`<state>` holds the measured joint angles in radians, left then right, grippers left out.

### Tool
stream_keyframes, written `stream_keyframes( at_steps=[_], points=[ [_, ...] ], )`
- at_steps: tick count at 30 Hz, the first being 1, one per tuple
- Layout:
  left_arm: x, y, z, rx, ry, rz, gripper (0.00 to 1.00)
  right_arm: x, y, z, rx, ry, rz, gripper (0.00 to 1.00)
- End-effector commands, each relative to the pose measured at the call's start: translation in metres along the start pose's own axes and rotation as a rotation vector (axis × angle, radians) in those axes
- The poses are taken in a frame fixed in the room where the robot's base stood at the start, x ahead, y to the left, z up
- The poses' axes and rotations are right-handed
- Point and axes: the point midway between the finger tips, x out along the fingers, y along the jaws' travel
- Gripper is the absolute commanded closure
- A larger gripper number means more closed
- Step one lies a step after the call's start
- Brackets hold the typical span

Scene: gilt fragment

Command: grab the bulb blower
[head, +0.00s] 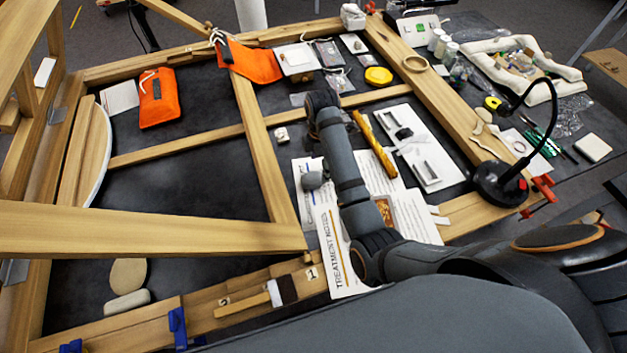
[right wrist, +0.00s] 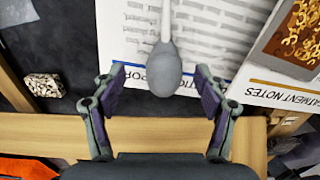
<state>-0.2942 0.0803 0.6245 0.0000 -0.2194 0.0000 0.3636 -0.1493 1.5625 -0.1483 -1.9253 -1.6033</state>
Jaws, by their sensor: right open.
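The bulb blower (right wrist: 165,70) is a grey rounded bulb with a thin white nozzle. In the right wrist view it lies over the printed sheets, its bulb end between the fingertips of my right gripper (right wrist: 160,76). The fingers are spread on either side of the bulb, with a gap to each; I cannot tell the height difference. In the head view the grey bulb (head: 312,180) shows just left of my right forearm. My left gripper is not in view.
Treatment notes sheets (head: 340,262) lie under my right arm. A small speckled block (right wrist: 43,86) lies left of the fingers. A wooden beam (right wrist: 50,130) crosses below them. A white tray (head: 425,165) and a black lamp (head: 500,184) stand to the right.

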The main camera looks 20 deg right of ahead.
Motion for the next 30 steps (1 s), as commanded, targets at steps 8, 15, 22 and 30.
stream_keyframes(
  at_steps=[8, 15, 22, 30],
  points=[
    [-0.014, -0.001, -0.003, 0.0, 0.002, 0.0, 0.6, 0.039, -0.004, -0.009, -0.001, -0.001, -0.004, 0.27],
    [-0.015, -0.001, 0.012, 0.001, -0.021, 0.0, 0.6, 0.052, -0.004, -0.009, 0.0, 0.0, -0.001, 0.27],
    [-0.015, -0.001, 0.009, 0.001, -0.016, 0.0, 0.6, 0.051, -0.004, -0.009, 0.0, 0.0, -0.001, 0.46],
    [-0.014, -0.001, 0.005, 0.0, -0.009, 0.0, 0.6, 0.051, -0.004, -0.009, 0.0, -0.001, -0.001, 0.83]
  ],
)
